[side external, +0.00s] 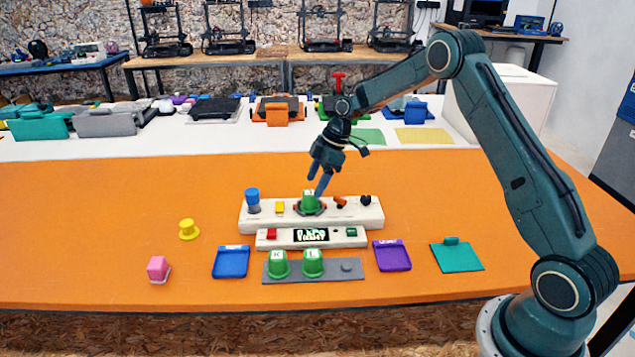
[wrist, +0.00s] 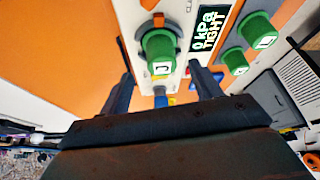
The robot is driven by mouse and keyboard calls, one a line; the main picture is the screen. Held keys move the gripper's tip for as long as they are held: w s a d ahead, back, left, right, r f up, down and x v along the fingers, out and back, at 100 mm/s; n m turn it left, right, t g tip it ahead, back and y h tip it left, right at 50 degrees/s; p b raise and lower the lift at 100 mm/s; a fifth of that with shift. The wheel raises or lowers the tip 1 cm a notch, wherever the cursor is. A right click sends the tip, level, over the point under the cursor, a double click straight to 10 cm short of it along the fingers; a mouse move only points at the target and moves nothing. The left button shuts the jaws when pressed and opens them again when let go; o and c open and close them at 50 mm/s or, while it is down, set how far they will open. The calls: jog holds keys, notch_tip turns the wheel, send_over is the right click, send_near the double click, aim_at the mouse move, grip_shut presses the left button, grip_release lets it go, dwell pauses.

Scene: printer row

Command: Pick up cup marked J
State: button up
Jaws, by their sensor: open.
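The green cup marked J (wrist: 158,50) stands upside down on a round fitting of the white station, its letter showing in the wrist view. In the side external view this green cup (side external: 309,204) stands on the white station (side external: 355,216), with its letter not clear. My gripper (side external: 319,182) is just above the cup, pointing down. In the wrist view my gripper (wrist: 160,72) has its two fingers apart, with the cup beyond and between them. It holds nothing. I cannot tell whether a finger touches the cup.
Green cups marked K (side external: 278,266) and L (side external: 313,264) stand on a grey strip (side external: 335,277) in front. A display (side external: 311,235) reads 0 kPa TIGHT. A blue-topped post (side external: 252,200) stands left on the station. Blue (side external: 231,262) and purple (side external: 392,256) trays flank the strip.

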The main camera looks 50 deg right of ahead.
aim_at(311, 192)
jog(key=shift+x, duration=2.5)
jog(key=shift+s+a, duration=0.1)
jog(key=shift+a, duration=0.05)
jog(key=c, duration=1)
